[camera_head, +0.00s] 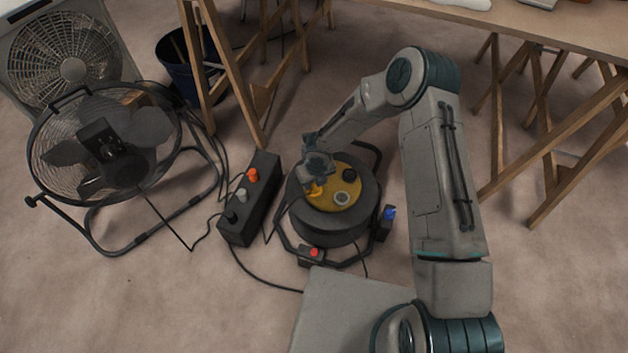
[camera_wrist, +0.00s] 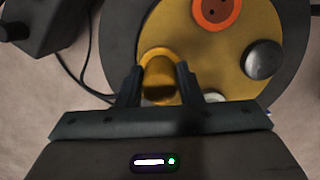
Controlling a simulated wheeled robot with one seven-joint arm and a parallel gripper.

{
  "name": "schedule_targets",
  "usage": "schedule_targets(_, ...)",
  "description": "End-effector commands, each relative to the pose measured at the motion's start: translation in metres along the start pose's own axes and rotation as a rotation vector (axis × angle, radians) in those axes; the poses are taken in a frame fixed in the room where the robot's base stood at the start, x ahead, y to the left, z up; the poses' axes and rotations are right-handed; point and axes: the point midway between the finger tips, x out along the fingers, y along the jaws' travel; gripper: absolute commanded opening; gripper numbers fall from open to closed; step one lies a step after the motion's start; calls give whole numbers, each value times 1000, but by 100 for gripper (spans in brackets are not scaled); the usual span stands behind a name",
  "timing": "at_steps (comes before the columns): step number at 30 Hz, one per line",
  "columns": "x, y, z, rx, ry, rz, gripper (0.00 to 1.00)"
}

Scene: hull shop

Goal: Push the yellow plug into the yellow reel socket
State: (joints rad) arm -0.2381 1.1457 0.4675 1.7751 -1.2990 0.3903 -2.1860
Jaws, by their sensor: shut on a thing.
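The cable reel is a dark drum (camera_head: 335,232) with a yellow top face (camera_head: 327,204); that face also fills much of the wrist view (camera_wrist: 205,62). My gripper (camera_head: 315,180) is over the left part of this face. In the wrist view its two dark fingers (camera_wrist: 160,85) are shut on the yellow plug (camera_wrist: 160,80), one on each side. The plug looks upright against the yellow face. The yellow socket is hidden beneath the plug, and I cannot tell how deep the plug sits. An orange-ringed socket (camera_wrist: 216,12) and a grey round fitting (camera_wrist: 263,60) are beside it.
A black power strip (camera_head: 250,200) with orange, pale and black plugs lies left of the reel. A blue-ended block (camera_head: 388,216) and a red-buttoned box (camera_head: 314,253) sit by its frame. A floor fan (camera_head: 110,150), wooden trestles (camera_head: 225,70) and loose cables stand around.

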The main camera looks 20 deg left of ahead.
Motion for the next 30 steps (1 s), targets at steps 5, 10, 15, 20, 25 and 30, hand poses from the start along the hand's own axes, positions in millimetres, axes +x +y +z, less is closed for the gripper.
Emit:
schedule_targets(5,0,0,0,0,0,0,13)
schedule_targets(10,3,0,0,0,0,0,13)
schedule_targets(15,6,0,-1,0,0,0,13)
schedule_targets(20,10,0,-1,0,0,0,13)
schedule_targets(25,12,0,-2,0,0,0,41)
schedule_targets(30,11,0,-2,0,0,0,58)
